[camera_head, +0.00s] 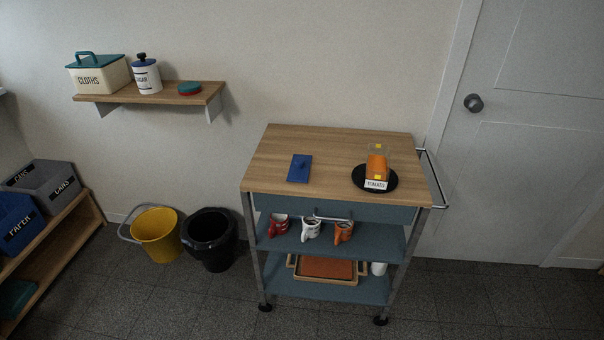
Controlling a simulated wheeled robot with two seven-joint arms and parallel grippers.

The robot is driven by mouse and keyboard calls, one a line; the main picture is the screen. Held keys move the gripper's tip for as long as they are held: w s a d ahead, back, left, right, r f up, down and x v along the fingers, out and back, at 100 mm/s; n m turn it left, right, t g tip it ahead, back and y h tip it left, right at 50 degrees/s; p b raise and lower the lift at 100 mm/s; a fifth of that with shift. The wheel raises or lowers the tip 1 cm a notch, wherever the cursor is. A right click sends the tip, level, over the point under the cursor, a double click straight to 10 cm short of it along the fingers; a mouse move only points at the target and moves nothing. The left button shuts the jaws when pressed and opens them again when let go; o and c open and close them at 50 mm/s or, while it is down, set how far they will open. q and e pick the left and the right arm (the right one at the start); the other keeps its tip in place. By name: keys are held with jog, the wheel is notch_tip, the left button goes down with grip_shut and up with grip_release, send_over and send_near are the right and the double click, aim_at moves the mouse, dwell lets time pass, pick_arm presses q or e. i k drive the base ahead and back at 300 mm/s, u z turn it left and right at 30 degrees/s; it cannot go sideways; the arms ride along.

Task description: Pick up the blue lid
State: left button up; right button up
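The blue lid (300,169) is a flat rectangle with a small knob. It lies on the left part of the wooden top of a wheeled trolley (330,144). Nothing touches it and its upper face is in full view. Neither of my grippers shows in the head view.
On the trolley top, a container labelled TOMATO (376,172) stands on a round black plate (361,182), right of the lid. Mugs sit on the shelf below. A wall shelf (150,94), a yellow bucket (156,236) and a black bin (210,240) are to the left.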

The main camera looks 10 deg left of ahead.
aim_at(299, 171)
jog(key=u, duration=1.65)
jog(key=i, duration=1.65)
jog(key=z, duration=3.3)
